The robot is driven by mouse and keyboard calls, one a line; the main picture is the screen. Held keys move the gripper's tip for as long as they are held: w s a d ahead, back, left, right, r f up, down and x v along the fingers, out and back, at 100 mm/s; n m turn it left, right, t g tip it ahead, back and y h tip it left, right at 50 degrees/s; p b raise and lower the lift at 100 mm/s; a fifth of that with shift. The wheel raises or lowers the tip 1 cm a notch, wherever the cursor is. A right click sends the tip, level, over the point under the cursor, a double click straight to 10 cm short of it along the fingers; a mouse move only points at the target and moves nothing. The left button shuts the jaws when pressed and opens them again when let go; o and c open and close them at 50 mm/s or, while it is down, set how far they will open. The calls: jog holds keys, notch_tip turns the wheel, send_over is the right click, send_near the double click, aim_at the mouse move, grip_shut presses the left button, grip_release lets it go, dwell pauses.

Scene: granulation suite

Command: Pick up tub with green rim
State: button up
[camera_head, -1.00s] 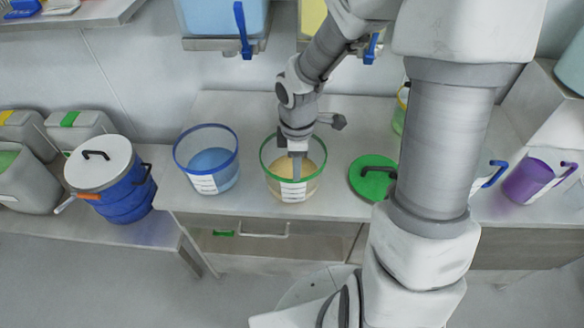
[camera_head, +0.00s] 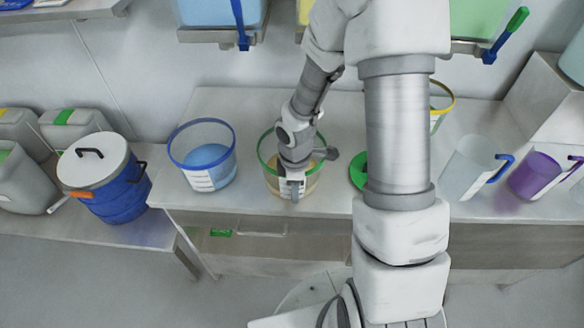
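The tub with the green rim (camera_head: 268,164) stands on the steel bench. It is clear, with a white label on its front and tan contents. My gripper (camera_head: 292,190) is at the front wall of this tub, low against the label side, and covers much of the rim and label. I cannot tell from this view whether its fingers are apart, or whether they touch the wall.
A blue-rimmed tub (camera_head: 204,125) stands just left. A green lid (camera_head: 357,171) lies right, partly behind my arm. A yellow-rimmed tub (camera_head: 443,92), a clear jug (camera_head: 466,168) and a purple jug (camera_head: 535,175) are farther right. A blue drum (camera_head: 117,192) stands at left.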

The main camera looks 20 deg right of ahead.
grip_shut()
jog(key=shift+r, duration=0.1)
dwell(1.2)
